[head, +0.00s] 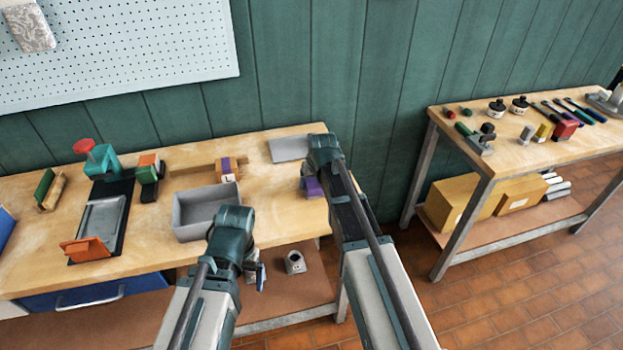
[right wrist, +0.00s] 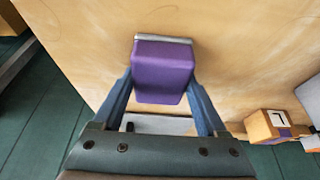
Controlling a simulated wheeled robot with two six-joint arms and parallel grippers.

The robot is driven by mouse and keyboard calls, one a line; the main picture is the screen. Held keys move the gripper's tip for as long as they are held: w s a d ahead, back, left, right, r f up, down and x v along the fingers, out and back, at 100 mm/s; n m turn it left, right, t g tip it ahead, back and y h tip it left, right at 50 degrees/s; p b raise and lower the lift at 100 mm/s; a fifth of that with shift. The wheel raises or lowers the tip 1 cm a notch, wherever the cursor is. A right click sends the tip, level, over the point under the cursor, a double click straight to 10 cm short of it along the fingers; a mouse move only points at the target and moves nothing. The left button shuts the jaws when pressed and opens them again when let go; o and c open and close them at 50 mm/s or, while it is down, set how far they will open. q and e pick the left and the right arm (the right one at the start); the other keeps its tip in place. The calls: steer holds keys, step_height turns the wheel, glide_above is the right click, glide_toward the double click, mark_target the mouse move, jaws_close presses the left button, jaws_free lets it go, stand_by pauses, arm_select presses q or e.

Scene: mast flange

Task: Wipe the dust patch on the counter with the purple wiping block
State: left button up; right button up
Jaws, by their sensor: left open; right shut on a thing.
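The purple wiping block (right wrist: 163,70) is between the fingers of my right gripper (right wrist: 163,88), which is shut on it. A grey strip runs along the block's far edge. In the head view the block (head: 313,187) shows beside my right wrist, over the right end of the wooden counter (head: 262,185). I cannot tell if it touches the counter. My left gripper (head: 259,272) is open and empty, in front of the counter's front edge; its fingers are partly hidden by its wrist. I cannot make out a clear dust patch; the right arm hides part of the counter.
A grey plate (head: 289,148) lies at the counter's back right. A numbered wooden block (head: 228,169) stands behind an open grey bin (head: 196,212). A black fixture (head: 100,215) and several coloured items are further left. A second bench (head: 540,150) with tools stands right, across a floor gap.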

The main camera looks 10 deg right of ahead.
mark_target(315, 191)
steer(key=shift+s, duration=0.25)
steer(key=shift+s+d, duration=0.1)
steer(key=shift+s, duration=1.55)
steer(key=shift+a+f, duration=0.1)
steer(key=shift+a, duration=0.1)
steer(key=shift+c, duration=0.7)
steer(key=shift+w+a, duration=0.1)
steer(key=shift+w, duration=1.8)
steer(key=shift+w, duration=1.8)
